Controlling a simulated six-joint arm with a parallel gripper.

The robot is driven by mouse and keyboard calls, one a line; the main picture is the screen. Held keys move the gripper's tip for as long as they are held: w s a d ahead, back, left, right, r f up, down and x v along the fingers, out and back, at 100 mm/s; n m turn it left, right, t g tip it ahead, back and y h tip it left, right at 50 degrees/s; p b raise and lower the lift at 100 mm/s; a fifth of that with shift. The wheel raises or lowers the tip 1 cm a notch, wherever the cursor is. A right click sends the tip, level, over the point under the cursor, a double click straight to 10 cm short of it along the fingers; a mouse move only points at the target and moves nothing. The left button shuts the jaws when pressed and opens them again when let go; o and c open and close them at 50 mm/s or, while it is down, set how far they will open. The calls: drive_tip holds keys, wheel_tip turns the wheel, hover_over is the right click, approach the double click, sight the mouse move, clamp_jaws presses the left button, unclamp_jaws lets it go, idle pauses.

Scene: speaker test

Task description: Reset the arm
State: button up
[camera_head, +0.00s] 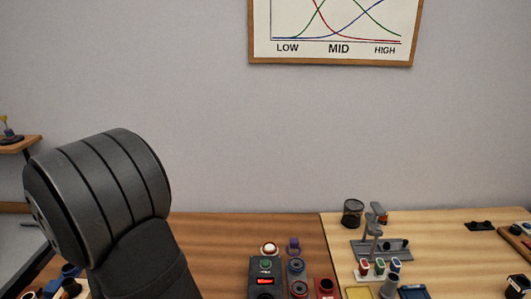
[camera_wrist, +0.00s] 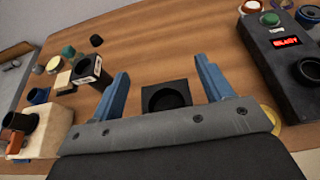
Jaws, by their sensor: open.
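My gripper (camera_wrist: 162,85) shows in the wrist view with its two blue fingers spread wide apart, open and with nothing held between them. Beyond and between the fingers, a black square block with a round recess (camera_wrist: 166,97) sits on the brown wooden table. My gripper is not visible in the head view; there my dark grey arm fills the lower left.
A black control box with a green button and red display (camera_wrist: 288,45) stands at the right in the wrist view. Several small parts and a wooden block (camera_wrist: 38,130) lie at the left. A stand with coloured pieces (camera_head: 378,268) is on the lighter table section (camera_head: 450,245).

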drive_tip(key=d+r, duration=1.1)
drive_tip(key=r, duration=0.1)
drive_tip(key=shift+w+d, duration=0.25)
drive_tip(key=shift+d, duration=0.1)
idle(0.4)
